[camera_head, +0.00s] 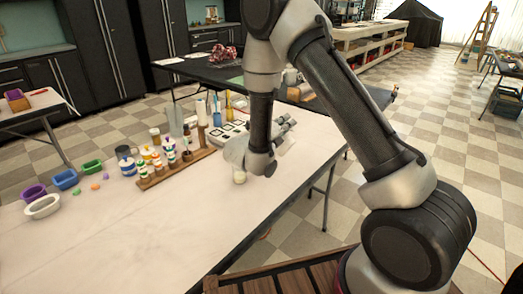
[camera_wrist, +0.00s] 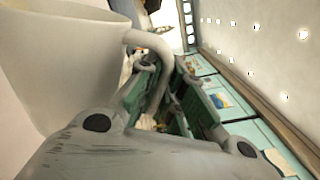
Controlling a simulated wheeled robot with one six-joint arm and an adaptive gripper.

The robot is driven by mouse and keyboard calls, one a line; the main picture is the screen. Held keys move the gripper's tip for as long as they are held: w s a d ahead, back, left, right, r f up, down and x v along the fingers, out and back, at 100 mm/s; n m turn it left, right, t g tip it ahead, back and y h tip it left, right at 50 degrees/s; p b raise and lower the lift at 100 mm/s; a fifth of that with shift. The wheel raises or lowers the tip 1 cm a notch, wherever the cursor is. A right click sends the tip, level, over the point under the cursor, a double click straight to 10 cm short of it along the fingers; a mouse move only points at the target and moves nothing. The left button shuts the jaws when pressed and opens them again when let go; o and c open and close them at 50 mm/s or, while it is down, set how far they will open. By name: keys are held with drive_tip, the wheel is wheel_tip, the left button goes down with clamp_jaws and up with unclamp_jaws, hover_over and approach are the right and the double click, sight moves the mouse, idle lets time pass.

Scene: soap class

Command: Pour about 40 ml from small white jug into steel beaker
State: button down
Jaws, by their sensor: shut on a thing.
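A small white jug (camera_wrist: 60,60) fills the upper left of the wrist view, with its curved handle towards my gripper (camera_wrist: 165,125). My gripper is shut on the jug at its handle side; the exact contact is hard to see. In the head view the pale jug (camera_head: 234,150) shows left of my wrist, above the white table, partly hidden by my arm. My gripper (camera_head: 283,130) shows there only in part, behind my forearm. I cannot make out the steel beaker for certain in either view.
On the white table (camera_head: 130,235), a small cream item (camera_head: 239,177) stands below the jug. A wooden rack (camera_head: 175,170) with several small bottles stands to its left. Purple, blue, green and white moulds (camera_head: 43,207) lie at the far left. The front of the table is clear.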

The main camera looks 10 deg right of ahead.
idle(0.4)
drive_tip(key=shift+s+d+f+m, duration=0.2)
drive_tip(key=shift+s+d+m, duration=0.3)
drive_tip(key=shift+m, duration=0.3)
drive_tip(key=s+d+f+m, duration=0.1)
drive_tip(key=s+f+m, duration=0.1)
drive_tip(key=f+m, duration=0.1)
drive_tip(key=s+d+f+m+b, duration=0.1)
drive_tip(key=s+d+f+m, duration=0.1)
drive_tip(key=f+m, duration=0.1)
drive_tip(key=s+d+f+m+b, duration=0.1)
drive_tip(key=s+d+f+m, duration=0.1)
drive_tip(key=f, duration=0.3)
drive_tip(key=shift+s+f+m, duration=0.25)
drive_tip(key=shift+f+m, duration=0.1)
drive_tip(key=shift+m, duration=0.35)
drive_tip(key=shift+s+d+f+m, duration=0.15)
drive_tip(key=shift+s+f+m, duration=0.1)
drive_tip(key=shift+f+m, duration=0.4)
drive_tip(key=shift+w+r, duration=0.1)
drive_tip(key=shift+r, duration=0.1)
